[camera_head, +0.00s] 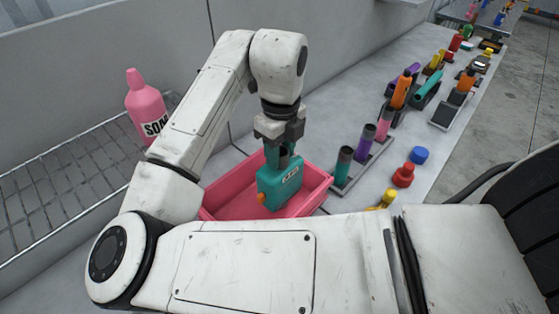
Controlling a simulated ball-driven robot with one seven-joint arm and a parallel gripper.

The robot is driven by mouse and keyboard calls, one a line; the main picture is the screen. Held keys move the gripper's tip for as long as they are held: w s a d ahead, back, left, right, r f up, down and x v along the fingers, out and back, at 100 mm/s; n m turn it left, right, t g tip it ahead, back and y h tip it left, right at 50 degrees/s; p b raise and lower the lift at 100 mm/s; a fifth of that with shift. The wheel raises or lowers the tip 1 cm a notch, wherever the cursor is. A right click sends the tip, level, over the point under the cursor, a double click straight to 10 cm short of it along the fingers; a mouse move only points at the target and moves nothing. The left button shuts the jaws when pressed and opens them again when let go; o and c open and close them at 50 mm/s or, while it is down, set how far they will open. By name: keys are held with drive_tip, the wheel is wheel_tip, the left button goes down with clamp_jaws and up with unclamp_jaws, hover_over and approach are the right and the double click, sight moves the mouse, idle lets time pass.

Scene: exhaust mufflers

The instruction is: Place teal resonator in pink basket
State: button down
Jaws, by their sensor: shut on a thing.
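The teal resonator (283,187) is a boxy teal piece with a white label and an orange end at lower left. My gripper (281,146) points down and is shut on its upper part. The resonator is over the inside of the pink basket (318,186), within its rim in the picture. I cannot tell whether it touches the basket floor. My arm hides part of the basket's front and left side.
A rack (370,163) with upright coloured tubes stands right of the basket. A red cap (403,175), a blue cap (420,155) and a yellow piece (386,199) lie nearby. A pink bottle (146,108) stands left on a wire shelf (70,180). A black chair (530,200) is at right.

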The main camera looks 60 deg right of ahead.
drive_tip(key=shift+f, duration=1.6)
drive_tip(key=shift+f, duration=0.2)
drive_tip(key=c, duration=0.6)
unclamp_jaws()
drive_tip(key=shift+c, duration=0.2)
drive_tip(key=shift+r, duration=0.1)
wheel_tip(320, 180, up, 12)
drive_tip(key=shift+r, duration=0.1)
